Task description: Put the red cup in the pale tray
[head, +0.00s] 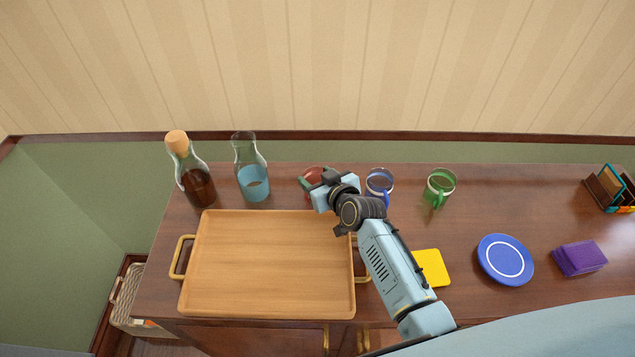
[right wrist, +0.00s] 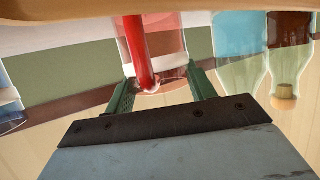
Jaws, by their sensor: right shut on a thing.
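The red cup (head: 311,174) is at the back of the dark wooden cabinet top, partly hidden by my right gripper (head: 322,184). In the right wrist view the cup (right wrist: 145,50), with its red handle, is between the two green fingers of my right gripper (right wrist: 160,88), which is shut on it. I cannot tell whether the cup touches the surface. The pale tray (head: 268,262) is an empty light wooden tray with brass handles, in front and to the left of the cup. My left gripper is not in view.
An amber bottle with a cork (head: 198,187) and a blue-filled carafe (head: 252,182) stand behind the tray. A blue mug (head: 380,180) and a green mug (head: 440,186) stand right of the red cup. A yellow square (head: 432,267), blue plate (head: 505,260) and purple block (head: 580,258) lie further right.

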